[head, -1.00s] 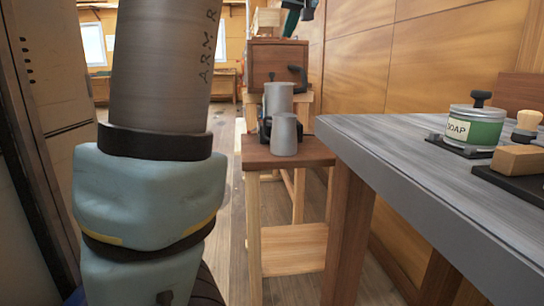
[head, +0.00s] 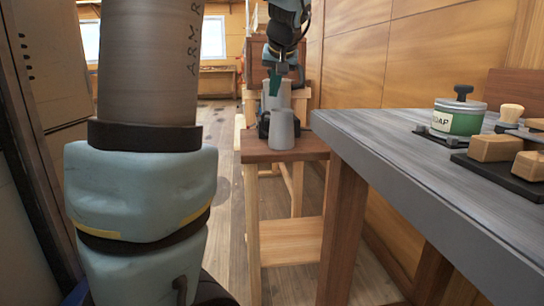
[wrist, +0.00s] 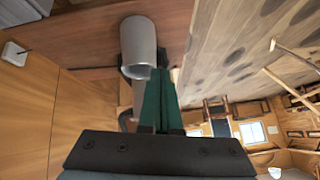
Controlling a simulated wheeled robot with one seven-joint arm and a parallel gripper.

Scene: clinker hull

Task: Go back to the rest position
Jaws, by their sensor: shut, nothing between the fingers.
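My gripper (head: 275,84) hangs at the upper middle of the head view, above the small wooden stand (head: 257,150). Its green fingers are shut with nothing between them, and they show in the wrist view (wrist: 163,80) as well. A grey metal cup (head: 283,132) stands upright on the stand. A second grey cup (head: 272,99) stands behind it, partly covered by the gripper. A grey cup (wrist: 139,42) shows just beyond the fingertips in the wrist view; I cannot tell whether they touch.
A grey-topped bench (head: 385,150) fills the right side. It bears a green soap tin (head: 459,121) and wooden blocks (head: 494,148) on a dark tray. A wooden cabinet stands behind the gripper, against the panelled wall. Open plank floor (head: 222,130) lies left of the stand.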

